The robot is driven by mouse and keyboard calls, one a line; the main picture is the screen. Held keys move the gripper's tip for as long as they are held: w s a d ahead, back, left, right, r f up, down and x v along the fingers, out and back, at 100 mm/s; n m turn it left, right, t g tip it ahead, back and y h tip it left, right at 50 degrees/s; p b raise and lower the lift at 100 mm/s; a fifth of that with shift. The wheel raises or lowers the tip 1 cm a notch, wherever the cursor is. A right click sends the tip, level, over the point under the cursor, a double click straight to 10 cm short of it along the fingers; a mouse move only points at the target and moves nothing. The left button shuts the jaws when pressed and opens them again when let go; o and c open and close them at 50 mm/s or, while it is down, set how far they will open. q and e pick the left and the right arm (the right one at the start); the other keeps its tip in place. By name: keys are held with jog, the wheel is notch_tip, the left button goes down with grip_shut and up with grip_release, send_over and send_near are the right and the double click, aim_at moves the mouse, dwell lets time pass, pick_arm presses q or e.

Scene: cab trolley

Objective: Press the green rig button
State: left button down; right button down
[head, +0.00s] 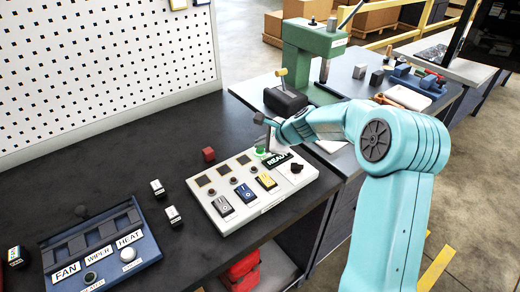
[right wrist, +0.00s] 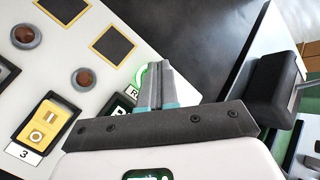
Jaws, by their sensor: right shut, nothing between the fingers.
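The white rig panel (head: 240,206) lies on the dark bench and carries the green button (head: 261,152) near its far right corner. The button looks lit green, beside a dark READY sign (head: 279,160). My right gripper (head: 267,147) points down at the button, fingers shut and empty. In the right wrist view the shut fingers (right wrist: 156,70) cover most of the button, leaving a green edge (right wrist: 141,76) at their left. I cannot tell whether the tips touch it. My left gripper is not in view.
Rocker switches, including a yellow one (head: 266,181), and a black knob (head: 296,168) sit on the panel. A blue FAN/WIPER/HEAT panel (head: 132,240) stands left. A green press (head: 312,60) stands at the back right.

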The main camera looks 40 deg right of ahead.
aim_at(262, 151)
jog(key=shift+f, duration=0.25)
jog(key=shift+r+p, duration=0.65)
jog(key=shift+r, duration=0.2)
notch_tip(262, 151, up, 6)
jog(key=p, duration=0.5)
jog(key=shift+p, duration=0.4)
